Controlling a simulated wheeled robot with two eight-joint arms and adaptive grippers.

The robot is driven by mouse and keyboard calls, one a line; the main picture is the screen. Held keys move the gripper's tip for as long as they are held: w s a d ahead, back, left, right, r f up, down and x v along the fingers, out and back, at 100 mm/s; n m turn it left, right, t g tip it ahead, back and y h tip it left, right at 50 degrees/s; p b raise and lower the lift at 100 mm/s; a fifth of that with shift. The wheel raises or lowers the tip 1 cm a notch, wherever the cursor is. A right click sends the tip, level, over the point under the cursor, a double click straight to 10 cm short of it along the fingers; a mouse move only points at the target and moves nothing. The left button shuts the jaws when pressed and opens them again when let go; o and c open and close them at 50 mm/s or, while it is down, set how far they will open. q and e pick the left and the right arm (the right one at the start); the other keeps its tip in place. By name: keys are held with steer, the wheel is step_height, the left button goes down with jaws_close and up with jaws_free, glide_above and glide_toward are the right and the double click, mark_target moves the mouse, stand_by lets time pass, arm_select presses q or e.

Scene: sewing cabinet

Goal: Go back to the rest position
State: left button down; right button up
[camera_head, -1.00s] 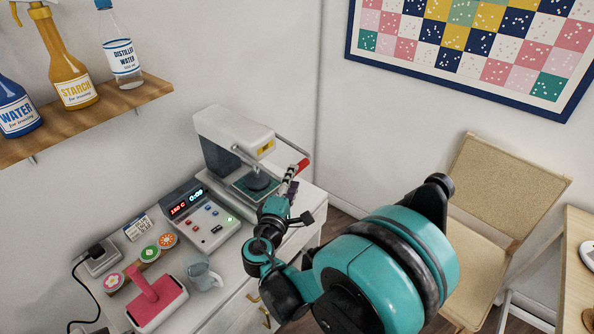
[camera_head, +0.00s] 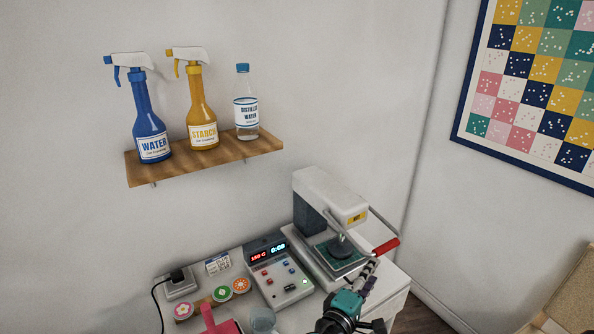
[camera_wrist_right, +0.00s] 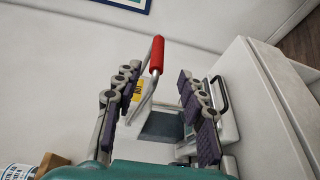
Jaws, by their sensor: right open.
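My right gripper (camera_head: 371,266) comes up from the bottom of the head view, beside the front of the white heat press (camera_head: 329,190). In the right wrist view its two fingers (camera_wrist_right: 158,100) are spread wide, with nothing held between them. The press's red handle (camera_head: 386,246) lies just beyond the fingertips in the head view. In the wrist view the red handle (camera_wrist_right: 157,55) shows in the gap between the fingers and looks apart from them. My left gripper is not in view.
The control box (camera_head: 280,274) with a lit display stands left of the press on the white cabinet (camera_head: 396,290). Round patches (camera_head: 222,293), a pink tool (camera_head: 220,325) and a cup (camera_head: 263,320) are at the lower left. A wooden shelf (camera_head: 205,160) holds several bottles.

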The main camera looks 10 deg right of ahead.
steer(key=s+d+f+m+g+y, duration=0.1)
steer(key=s+f+m+g+y, duration=0.3)
steer(key=s+f+m+y, duration=0.15)
steer(key=s+a+f+m+g+y, duration=0.1)
steer(key=s+a+m+y, duration=0.3)
steer(key=s+a+y, duration=0.3)
steer(key=shift+s+a, duration=0.65)
steer(key=shift+a, duration=0.15)
